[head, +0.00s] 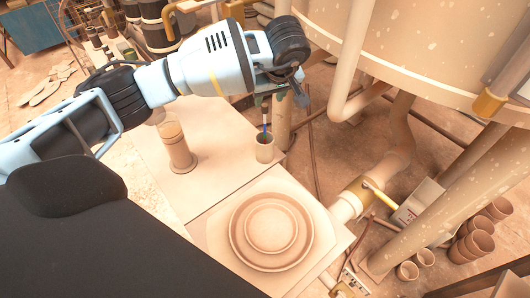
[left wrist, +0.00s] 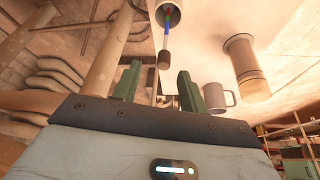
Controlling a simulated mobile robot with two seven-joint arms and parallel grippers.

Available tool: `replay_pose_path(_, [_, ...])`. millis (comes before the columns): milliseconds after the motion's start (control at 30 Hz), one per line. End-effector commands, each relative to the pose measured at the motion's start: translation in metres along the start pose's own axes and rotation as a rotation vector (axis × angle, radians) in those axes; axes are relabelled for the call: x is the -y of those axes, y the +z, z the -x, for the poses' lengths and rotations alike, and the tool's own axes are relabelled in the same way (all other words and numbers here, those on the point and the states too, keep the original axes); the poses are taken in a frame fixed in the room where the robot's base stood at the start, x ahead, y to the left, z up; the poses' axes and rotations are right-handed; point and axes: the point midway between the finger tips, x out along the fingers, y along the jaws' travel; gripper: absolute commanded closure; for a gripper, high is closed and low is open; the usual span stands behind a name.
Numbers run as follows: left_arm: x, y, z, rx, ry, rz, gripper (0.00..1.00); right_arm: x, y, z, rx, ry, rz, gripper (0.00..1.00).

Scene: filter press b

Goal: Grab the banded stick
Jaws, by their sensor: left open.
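In the left wrist view the stick (left wrist: 167,36) shows blue and other coloured bands and a brown end, pointing out of the cup (left wrist: 168,13) towards my gripper. My left gripper (head: 298,92) is above and to the right of the cup in the head view. In the left wrist view its green fingers (left wrist: 156,86) are apart and empty, with the stick's brown end beyond the gap between them. My right gripper is not in view.
A beige cylinder (head: 178,148) stands left of the cup. A grey mug (left wrist: 215,97) shows in the left wrist view. A round stepped plate (head: 270,230) lies in front. A large tank (head: 440,50) and pipes (head: 398,140) crowd the right side.

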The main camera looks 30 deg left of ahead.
Motion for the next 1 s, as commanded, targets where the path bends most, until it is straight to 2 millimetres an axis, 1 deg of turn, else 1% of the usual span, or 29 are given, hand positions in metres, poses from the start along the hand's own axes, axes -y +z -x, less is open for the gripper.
replay_pose_path(33, [0.0,0.001,-0.004,0.001,-0.001,0.0,0.57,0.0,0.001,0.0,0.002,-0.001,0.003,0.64])
replay_pose_path(267, [0.001,0.0,-0.009,0.002,-0.001,0.001,0.57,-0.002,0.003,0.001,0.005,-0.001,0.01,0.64])
replay_pose_path(367, [0.003,0.0,-0.019,0.003,-0.001,0.002,0.57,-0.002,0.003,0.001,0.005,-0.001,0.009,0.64])
replay_pose_path(500, [0.007,0.001,-0.04,0.004,-0.002,0.001,0.57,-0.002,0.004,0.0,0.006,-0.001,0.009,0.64])
replay_pose_path(633, [0.006,0.0,-0.054,0.002,0.0,0.001,0.57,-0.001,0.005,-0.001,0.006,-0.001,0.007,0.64])
replay_pose_path(700, [0.006,0.0,-0.057,0.002,0.0,0.0,0.57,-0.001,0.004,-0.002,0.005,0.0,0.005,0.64])
replay_pose_path(867, [0.006,0.0,-0.057,0.001,0.001,0.0,0.57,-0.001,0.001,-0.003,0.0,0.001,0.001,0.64])
replay_pose_path(933, [0.006,0.0,-0.057,0.001,0.001,0.0,0.64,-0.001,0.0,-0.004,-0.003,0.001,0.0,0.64])
replay_pose_path(1000, [0.006,0.0,-0.057,0.001,0.001,0.0,0.73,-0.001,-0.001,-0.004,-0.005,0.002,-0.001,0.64])
